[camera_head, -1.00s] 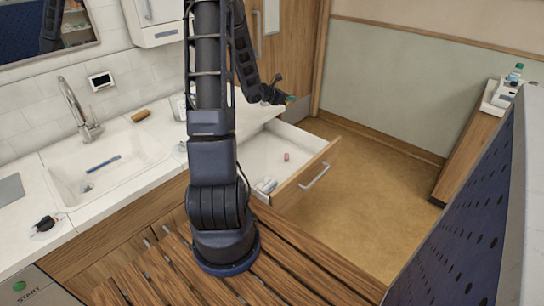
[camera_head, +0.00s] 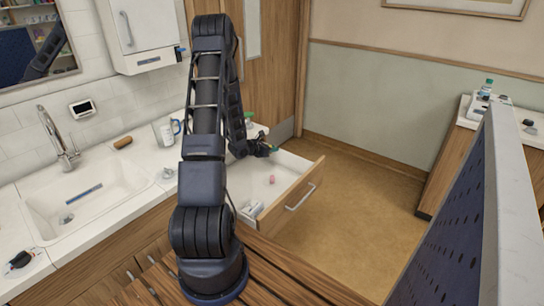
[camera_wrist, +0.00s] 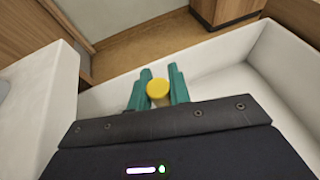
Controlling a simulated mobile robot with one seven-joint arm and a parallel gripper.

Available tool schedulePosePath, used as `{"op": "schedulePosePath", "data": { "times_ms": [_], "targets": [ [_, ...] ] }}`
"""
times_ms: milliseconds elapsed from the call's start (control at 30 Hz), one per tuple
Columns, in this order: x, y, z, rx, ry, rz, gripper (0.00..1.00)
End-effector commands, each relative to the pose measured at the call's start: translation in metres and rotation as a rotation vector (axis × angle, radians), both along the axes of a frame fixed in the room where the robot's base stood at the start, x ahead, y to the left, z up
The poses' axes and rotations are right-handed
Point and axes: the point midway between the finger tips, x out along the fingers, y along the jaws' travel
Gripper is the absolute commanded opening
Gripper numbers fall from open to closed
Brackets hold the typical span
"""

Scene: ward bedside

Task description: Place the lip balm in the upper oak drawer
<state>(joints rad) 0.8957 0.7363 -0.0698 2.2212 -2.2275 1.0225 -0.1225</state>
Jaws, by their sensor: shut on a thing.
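The upper oak drawer (camera_head: 303,196) stands pulled open, with a white interior and a wooden front with a bar handle. My gripper (camera_head: 272,149) is at the drawer's far end, by its back corner. In the wrist view, the teal fingers (camera_wrist: 158,88) are shut on a small piece with a round yellow end, which I take to be the lip balm (camera_wrist: 158,88). The rest of it is hidden between the fingers. White drawer walls show around the fingers in the wrist view. I cannot tell how high the balm is above the drawer floor.
A small pink item (camera_head: 272,180) and a whitish item (camera_head: 250,209) lie in the drawer, with bare floor between them. The counter left of the drawer holds a mug (camera_head: 166,131), a brown roll (camera_head: 123,142) and a sink (camera_head: 85,200). A blue perforated panel (camera_head: 455,220) stands at right.

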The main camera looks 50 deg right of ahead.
Motion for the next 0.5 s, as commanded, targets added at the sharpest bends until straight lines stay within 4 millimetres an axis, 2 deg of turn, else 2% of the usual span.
{"op": "schedulePosePath", "data": {
  "times_ms": [167,400,500],
  "targets": [
    [0.000,0.000,-0.010,0.002,0.001,-0.001,0.00],
    [-0.001,0.000,-0.036,0.001,0.001,-0.002,0.00],
    [0.000,0.000,-0.040,0.000,0.000,-0.001,0.00]
  ]
}}
